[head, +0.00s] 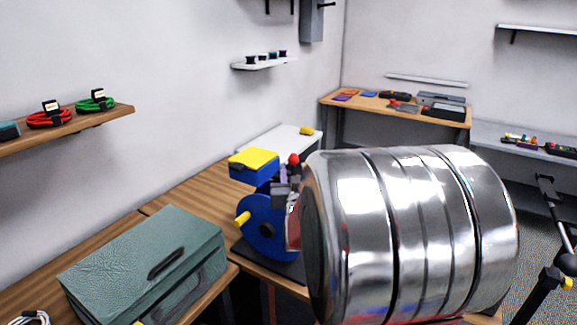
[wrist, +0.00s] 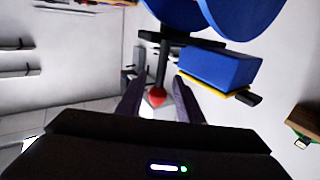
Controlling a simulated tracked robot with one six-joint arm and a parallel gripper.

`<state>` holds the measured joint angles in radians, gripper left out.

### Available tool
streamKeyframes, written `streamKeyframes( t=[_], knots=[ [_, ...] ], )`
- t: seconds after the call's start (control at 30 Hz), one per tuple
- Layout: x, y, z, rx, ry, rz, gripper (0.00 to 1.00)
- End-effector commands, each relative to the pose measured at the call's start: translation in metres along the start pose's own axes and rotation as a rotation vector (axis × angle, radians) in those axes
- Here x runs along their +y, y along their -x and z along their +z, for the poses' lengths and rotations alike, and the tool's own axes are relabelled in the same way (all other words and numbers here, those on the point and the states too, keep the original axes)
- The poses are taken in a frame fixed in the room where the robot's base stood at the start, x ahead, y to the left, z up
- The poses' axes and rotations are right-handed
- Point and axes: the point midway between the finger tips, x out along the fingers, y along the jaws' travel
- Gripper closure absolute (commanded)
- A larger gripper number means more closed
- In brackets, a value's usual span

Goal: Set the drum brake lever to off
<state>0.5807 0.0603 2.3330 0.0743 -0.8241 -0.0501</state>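The brake lever is a dark rod (wrist: 163,62) with a red ball knob (wrist: 156,97) at its end. In the wrist view it stands between the two dark fingers of my gripper (wrist: 160,78), which are open, with a gap visible on each side. The red knob (head: 294,159) also shows in the head view, just above the grey fingers. The blue drum (head: 262,228) with a yellow crank handle (head: 243,218) stands on the bench, its right side hidden behind my shiny arm. The lever's base and any off marking are not readable.
A blue box with a yellow top (head: 253,160) is close left of the lever; it also shows in the wrist view (wrist: 218,68). A green case (head: 145,262) lies on the bench in front. A shelf (head: 75,128) holds red and green cable coils.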

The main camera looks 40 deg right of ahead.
Motion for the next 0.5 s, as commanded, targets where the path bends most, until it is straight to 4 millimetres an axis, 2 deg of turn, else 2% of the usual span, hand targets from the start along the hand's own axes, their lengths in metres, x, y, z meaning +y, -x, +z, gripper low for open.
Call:
streamKeyframes(
  t=[0.2, 0.5],
  knots=[
    [0.0058, -0.0112, 0.0000, 0.000, 0.001, 0.001, 0.67],
    [0.0067, -0.0122, 0.0000, 0.000, 0.000, 0.001, 0.67]
  ],
)
